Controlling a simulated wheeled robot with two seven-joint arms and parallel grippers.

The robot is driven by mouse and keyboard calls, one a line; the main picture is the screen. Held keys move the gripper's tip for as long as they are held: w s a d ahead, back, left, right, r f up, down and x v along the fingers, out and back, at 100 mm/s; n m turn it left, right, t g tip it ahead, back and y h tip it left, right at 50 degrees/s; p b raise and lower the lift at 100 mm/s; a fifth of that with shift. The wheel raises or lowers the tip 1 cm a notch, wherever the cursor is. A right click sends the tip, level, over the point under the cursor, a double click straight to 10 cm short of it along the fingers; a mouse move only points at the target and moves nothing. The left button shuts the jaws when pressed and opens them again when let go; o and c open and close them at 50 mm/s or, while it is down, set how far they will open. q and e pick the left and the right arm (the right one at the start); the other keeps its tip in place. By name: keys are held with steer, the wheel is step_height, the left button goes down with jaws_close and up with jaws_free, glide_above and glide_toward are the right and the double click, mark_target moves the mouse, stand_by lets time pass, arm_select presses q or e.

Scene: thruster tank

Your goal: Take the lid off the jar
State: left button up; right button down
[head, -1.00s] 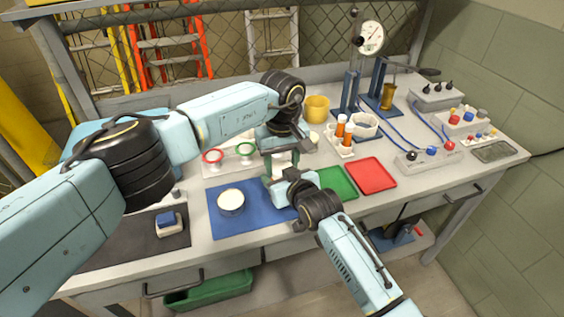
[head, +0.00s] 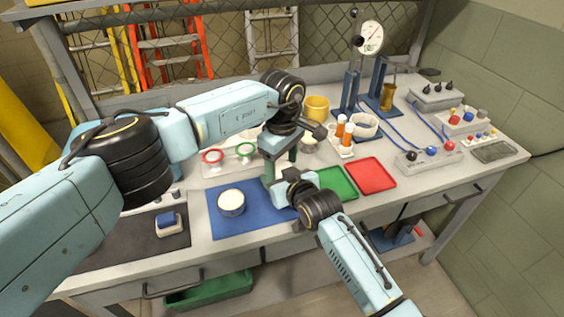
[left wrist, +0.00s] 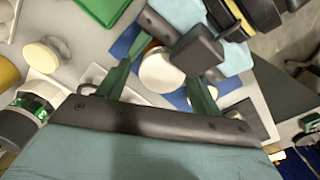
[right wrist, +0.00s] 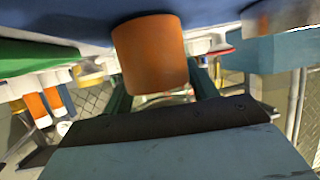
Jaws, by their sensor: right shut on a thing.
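The jar is an orange cylinder (right wrist: 150,52) between my right gripper's fingers (right wrist: 160,85) in the right wrist view. My right gripper (head: 280,183) is shut on it over the blue mat (head: 262,222). The jar's round white lid (left wrist: 162,72) shows from above in the left wrist view, with a little orange beside it. My left gripper (head: 281,165) is above the jar, pointing down. Its green fingers (left wrist: 162,85) stand apart on either side of the lid, with a visible gap. In the head view the grippers hide most of the jar.
A white-topped tin (head: 231,203) stands on the mat, left of the grippers. A green tray (head: 338,183) and a red tray (head: 371,175) lie to the right. Behind are a yellow cup (head: 317,108) and a rack with orange bottles (head: 345,140).

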arm_select(q)
steer(key=shift+s+a, duration=0.1)
arm_select(e)
steer(key=shift+d, duration=0.1)
arm_select(q)
steer(key=shift+r, duration=2.2)
arm_select(e)
steer(key=shift+c, duration=1.8)
jaws_free()
